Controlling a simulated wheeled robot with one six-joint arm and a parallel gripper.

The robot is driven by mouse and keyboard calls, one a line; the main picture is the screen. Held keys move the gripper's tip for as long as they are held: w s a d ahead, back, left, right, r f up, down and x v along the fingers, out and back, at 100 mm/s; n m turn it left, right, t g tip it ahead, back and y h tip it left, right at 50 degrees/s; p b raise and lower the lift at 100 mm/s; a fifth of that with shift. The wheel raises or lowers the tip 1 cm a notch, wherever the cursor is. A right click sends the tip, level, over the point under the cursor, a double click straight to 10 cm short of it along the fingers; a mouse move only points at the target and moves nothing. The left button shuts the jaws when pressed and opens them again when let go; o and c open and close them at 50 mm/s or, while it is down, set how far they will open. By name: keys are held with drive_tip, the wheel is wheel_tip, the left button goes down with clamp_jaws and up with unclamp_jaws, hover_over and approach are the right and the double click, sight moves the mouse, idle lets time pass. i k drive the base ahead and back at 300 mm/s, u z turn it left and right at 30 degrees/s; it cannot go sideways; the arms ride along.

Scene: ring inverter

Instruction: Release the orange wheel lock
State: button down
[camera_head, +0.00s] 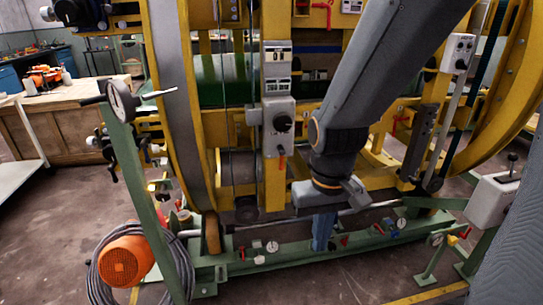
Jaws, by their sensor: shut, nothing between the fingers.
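No part clearly reads as the orange wheel lock. A small orange lever (281,162) hangs under the grey control box on the yellow post. A brownish-orange roller wheel (212,233) stands under the large ring at the left end of the green base. My gripper (322,243) points down near the middle of the base, right of both. Its bluish fingers look shut and empty. They overlap the green base in the picture, and I cannot tell whether they touch it. My gripper and arm hide part of the base and frame behind them.
The green base beam (285,262) carries several small gauges and red valves. A grey lever box (493,199) stands right. Front floor is mostly open.

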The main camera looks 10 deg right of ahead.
sight(282, 152)
drive_tip(key=z, duration=0.05)
drive_tip(key=i, duration=0.35)
drive_tip(key=z, duration=2)
drive_tip(key=k, duration=0.85)
drive_tip(key=u, duration=2.05)
drive_tip(key=i, duration=0.5)
drive_tip(key=z, duration=0.1)
